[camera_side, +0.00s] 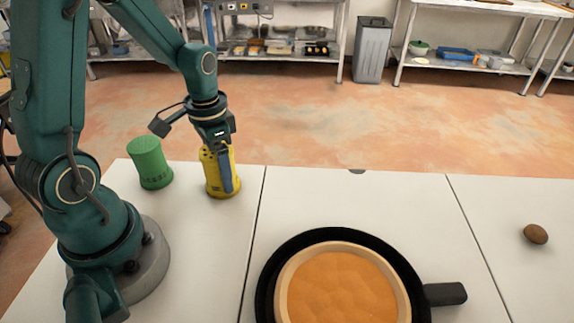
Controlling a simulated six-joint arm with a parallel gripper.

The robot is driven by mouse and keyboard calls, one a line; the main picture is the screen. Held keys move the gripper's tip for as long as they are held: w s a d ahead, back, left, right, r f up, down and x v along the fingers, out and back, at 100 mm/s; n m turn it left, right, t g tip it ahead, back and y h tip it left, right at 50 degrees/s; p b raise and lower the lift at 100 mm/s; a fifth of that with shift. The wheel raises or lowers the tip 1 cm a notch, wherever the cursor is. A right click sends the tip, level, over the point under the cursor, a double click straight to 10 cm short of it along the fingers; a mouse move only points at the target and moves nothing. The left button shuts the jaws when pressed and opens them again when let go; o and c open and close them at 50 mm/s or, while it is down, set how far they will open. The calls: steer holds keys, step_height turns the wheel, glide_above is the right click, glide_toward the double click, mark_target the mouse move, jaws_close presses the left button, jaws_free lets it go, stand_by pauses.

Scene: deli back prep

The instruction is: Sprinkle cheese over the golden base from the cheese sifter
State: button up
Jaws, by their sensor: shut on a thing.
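The yellow cheese sifter (213,182) stands at the back left of the white table, upright or nearly so. My gripper (222,165) points down over it and is shut on it, with a blue finger along its right side. I cannot tell whether the sifter touches the table. The golden base (341,290) is round with a pale raised rim and lies in a black pan (269,270) at the front middle. The base is to the right of and nearer than my gripper. No cheese shows on the part of the base in view.
A green shaker (150,165) stands left of the sifter. The pan's handle (446,294) sticks out to the right. A brown oval object (536,234) lies at the far right. The table between sifter and pan is clear.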

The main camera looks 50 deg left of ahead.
jaws_close()
steer(key=shift+r, duration=6.25)
steer(key=shift+r, duration=0.2)
steer(key=w+d+r+m, duration=0.1)
steer(key=w+d+m, duration=0.2)
steer(key=d, duration=0.4)
steer(key=w+d+r+m, duration=0.1)
steer(key=w+d+m, duration=0.15)
steer(key=d, duration=0.55)
steer(key=s+d+m, duration=0.3)
steer(key=d, duration=0.4)
steer(key=s+d+f+m, duration=0.1)
steer(key=s+d+m, duration=0.2)
steer(key=d, duration=0.4)
steer(key=shift+s+f, duration=0.15)
steer(key=shift+s, duration=0.5)
